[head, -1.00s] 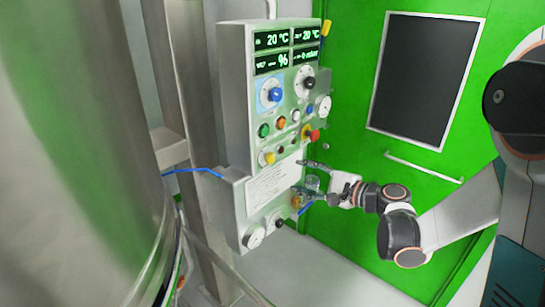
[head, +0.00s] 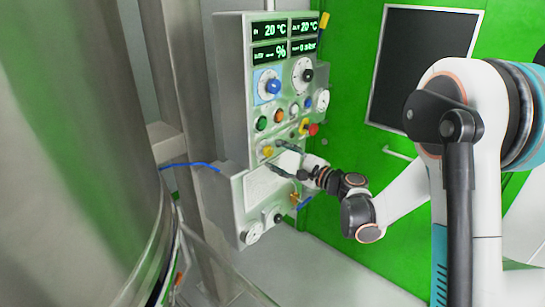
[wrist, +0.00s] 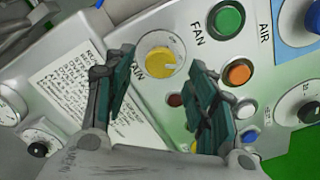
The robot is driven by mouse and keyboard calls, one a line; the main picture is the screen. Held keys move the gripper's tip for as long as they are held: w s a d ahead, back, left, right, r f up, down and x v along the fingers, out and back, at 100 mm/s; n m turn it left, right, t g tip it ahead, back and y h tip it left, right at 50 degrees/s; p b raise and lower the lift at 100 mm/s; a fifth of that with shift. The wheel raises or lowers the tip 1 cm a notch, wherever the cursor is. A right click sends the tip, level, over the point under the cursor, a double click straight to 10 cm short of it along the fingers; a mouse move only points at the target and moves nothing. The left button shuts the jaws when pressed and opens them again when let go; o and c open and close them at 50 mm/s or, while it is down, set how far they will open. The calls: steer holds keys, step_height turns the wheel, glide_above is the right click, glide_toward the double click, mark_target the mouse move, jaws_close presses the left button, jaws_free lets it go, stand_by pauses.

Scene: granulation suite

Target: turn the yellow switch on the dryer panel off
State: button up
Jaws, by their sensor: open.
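The dryer panel (head: 236,95) is a grey-white box with displays, knobs and buttons in the head view. The yellow switch (head: 267,151) sits low on its upper section, and shows in the wrist view (wrist: 160,62) as a round yellow knob with a pale pointer line on a white dial, beside partly covered lettering ending in "AIN". My gripper (head: 288,158) is open and empty in front of the panel, just right of the switch. In the wrist view the gripper (wrist: 160,88) has its two fingers on either side of the switch, apart from it as far as I can tell.
A green button (wrist: 229,18) marked FAN and an orange button (wrist: 239,73) lie close to the right finger. A red-and-yellow emergency stop (head: 313,129) is nearby. A large steel vessel (head: 75,150) stands left; a green door is behind.

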mark_target(271, 152)
steer(key=shift+x, duration=1.7)
steer(key=c, duration=1.1)
steer(key=shift+o, duration=0.2)
steer(key=shift+n+b, duration=0.3)
steer(key=n, duration=0.5)
steer(key=shift+n+b, duration=0.3)
steer(key=shift+b, duration=0.1)
steer(key=n, duration=0.5)
steer(key=shift+n, duration=0.4)
